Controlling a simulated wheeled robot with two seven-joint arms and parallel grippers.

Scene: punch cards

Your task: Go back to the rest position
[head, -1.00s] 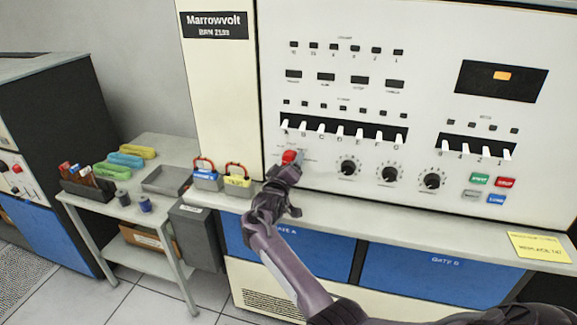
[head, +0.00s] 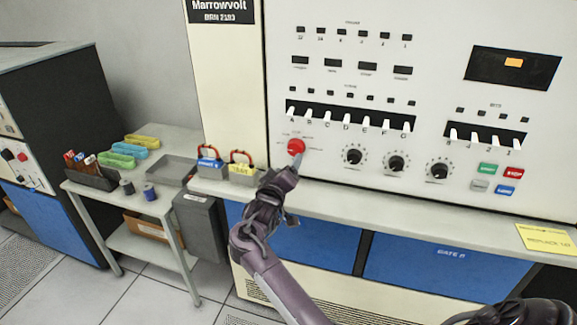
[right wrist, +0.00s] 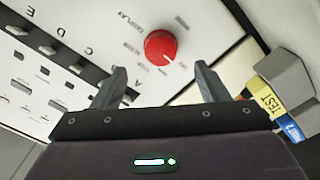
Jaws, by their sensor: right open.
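My right gripper (head: 292,165) is in front of the lower left of the cream console panel, just below the red knob (head: 296,147). In the right wrist view the two fingers of the right gripper (right wrist: 158,82) stand apart with nothing between them. The red knob (right wrist: 160,47) shows beyond the fingertips, apart from them. My right arm comes up from the bottom of the head view. My left gripper is not in view.
A desk ledge (head: 400,205) runs below the panel. Two padlock-like blocks, blue (head: 208,168) and yellow (head: 242,173), stand at its left end. A side table (head: 185,143) holds a grey tray (head: 171,171), spools and a pen box. A yellow note (head: 545,239) lies at right.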

